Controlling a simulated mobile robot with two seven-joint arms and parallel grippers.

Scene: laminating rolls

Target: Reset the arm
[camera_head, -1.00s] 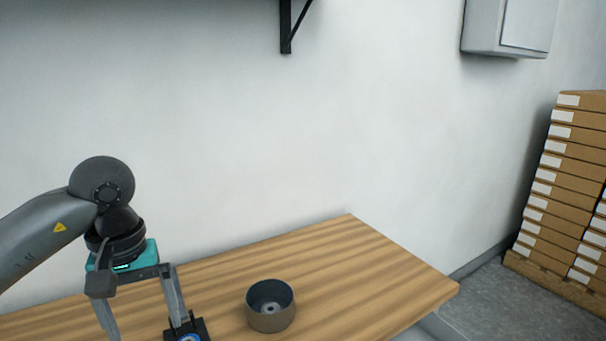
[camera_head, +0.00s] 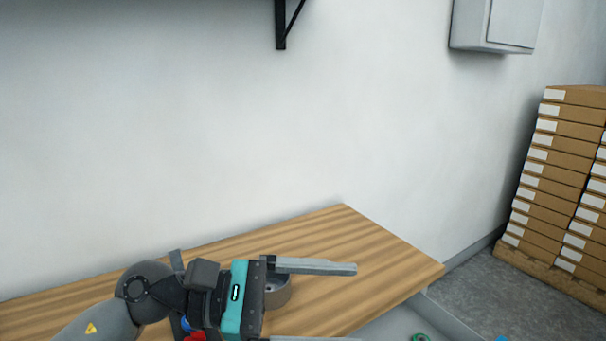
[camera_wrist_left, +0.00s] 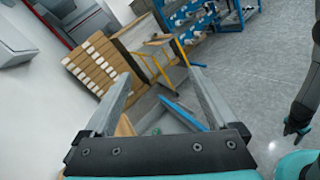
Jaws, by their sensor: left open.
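My left arm comes in from the lower left in the head view, low over the wooden table (camera_head: 330,225). Its left gripper (camera_head: 356,303) points right with its fingers spread, and nothing is seen between them. The lower finger is partly cut off by the frame's bottom edge. In the left wrist view the left gripper (camera_wrist_left: 160,78) also shows two parted, empty fingers. Dark arm parts, apparently my right arm, show at that view's right edge; no right finger opening can be made out.
A round grey-brown cup (camera_head: 279,292) stands on the table, partly hidden behind the left gripper. Red and blue pieces (camera_head: 195,336) show beside the arm. Stacked cardboard boxes (camera_head: 557,165) stand at the right. A wall box (camera_head: 492,25) hangs above. The wrist view shows a blue rack (camera_wrist_left: 205,20).

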